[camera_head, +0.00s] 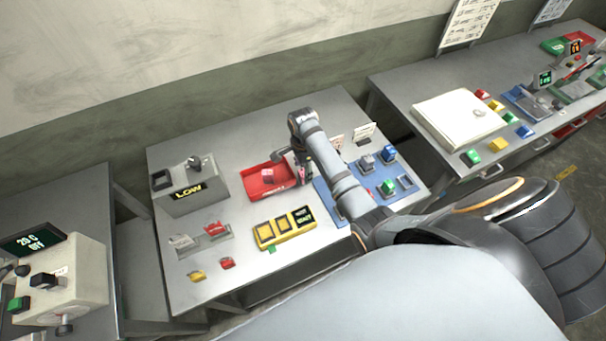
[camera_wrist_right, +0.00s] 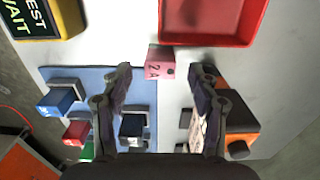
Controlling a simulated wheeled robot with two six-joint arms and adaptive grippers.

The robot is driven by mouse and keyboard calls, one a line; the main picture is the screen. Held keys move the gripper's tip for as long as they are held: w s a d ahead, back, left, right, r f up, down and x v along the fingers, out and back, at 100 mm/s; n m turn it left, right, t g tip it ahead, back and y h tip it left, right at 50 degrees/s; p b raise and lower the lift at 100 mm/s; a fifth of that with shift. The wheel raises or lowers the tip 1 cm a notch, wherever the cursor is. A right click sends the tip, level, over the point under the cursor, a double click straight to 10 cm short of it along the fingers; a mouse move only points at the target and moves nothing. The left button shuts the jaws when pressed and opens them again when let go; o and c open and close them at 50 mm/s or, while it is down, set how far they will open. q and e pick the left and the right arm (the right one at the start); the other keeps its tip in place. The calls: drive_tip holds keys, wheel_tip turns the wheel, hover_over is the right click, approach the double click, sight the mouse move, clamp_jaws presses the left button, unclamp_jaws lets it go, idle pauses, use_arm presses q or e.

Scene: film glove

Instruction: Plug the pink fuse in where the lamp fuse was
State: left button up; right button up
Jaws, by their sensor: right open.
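A pink fuse marked "2A" (camera_wrist_right: 160,62) shows in the right wrist view near the edge of the blue panel (camera_wrist_right: 90,80), between and slightly beyond my open right fingertips (camera_wrist_right: 164,78). I cannot tell whether they touch it. In the head view my right gripper (camera_head: 303,170) is above the table between the red tray (camera_head: 254,186) and the blue panel (camera_head: 332,203). The panel carries grey sockets and coloured fuses, including blue (camera_head: 389,153) and green (camera_head: 388,187) ones. Which socket is the lamp's is not readable. My left gripper is not in view.
A pink block (camera_head: 268,174) lies in the red tray. A yellow tester (camera_head: 262,239) stands in front, a grey box reading "LOW" (camera_head: 190,190) at the left. Small yellow and red blocks lie at the front left. My right forearm covers part of the panel.

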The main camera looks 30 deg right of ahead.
drive_tip(key=shift+f, duration=0.55)
clamp_jaws()
drive_tip(key=shift+r, duration=0.1)
